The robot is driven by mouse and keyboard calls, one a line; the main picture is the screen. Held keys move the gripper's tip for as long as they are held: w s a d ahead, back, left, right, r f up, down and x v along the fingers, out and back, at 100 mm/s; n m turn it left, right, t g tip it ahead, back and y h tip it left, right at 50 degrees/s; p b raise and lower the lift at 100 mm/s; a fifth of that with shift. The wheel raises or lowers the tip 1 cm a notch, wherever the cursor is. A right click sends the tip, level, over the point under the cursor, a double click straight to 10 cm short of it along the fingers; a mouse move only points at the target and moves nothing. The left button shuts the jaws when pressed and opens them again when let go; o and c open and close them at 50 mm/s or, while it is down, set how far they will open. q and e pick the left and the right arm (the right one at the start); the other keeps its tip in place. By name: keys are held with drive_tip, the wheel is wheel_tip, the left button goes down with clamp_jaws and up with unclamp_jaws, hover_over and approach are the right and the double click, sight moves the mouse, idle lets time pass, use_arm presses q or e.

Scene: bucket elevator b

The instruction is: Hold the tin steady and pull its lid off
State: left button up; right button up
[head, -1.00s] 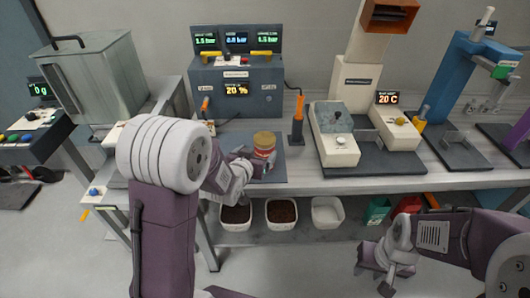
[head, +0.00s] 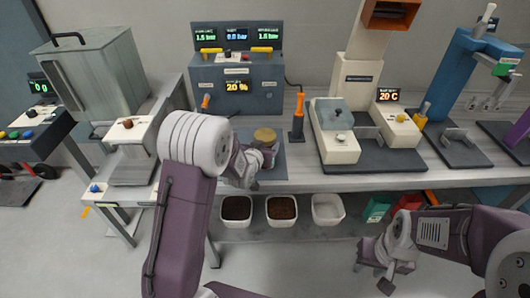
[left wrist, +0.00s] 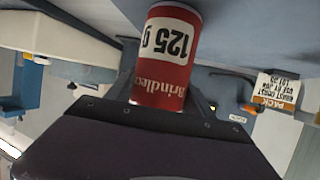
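The tin shows its gold lid (head: 265,135) on top in the head view, upright over the blue-grey mat (head: 272,174). My left gripper (head: 263,157) is at the tin's side and covers most of its body. In the left wrist view the red and white tin (left wrist: 165,60) is upside down, between the dark fingers. Whether both fingers touch it is unclear, and the lid is hidden there. My right gripper (head: 376,277) is open and empty, low in front of the bench at the right, well away from the tin.
A blue-grey machine (head: 236,95) with displays stands behind the mat. An orange-topped post (head: 297,125) is just right of the tin, and a cream device (head: 336,143) stands further right. White bins (head: 237,222) sit on the lower shelf.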

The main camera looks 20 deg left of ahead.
sight(265, 135)
use_arm(q)
drive_tip(key=shift+c, duration=0.6)
drive_tip(key=shift+r, duration=0.4)
wheel_tip(265, 135, up, 9)
drive_tip(key=shift+r+p, duration=0.1)
drive_tip(key=shift+p, duration=0.65)
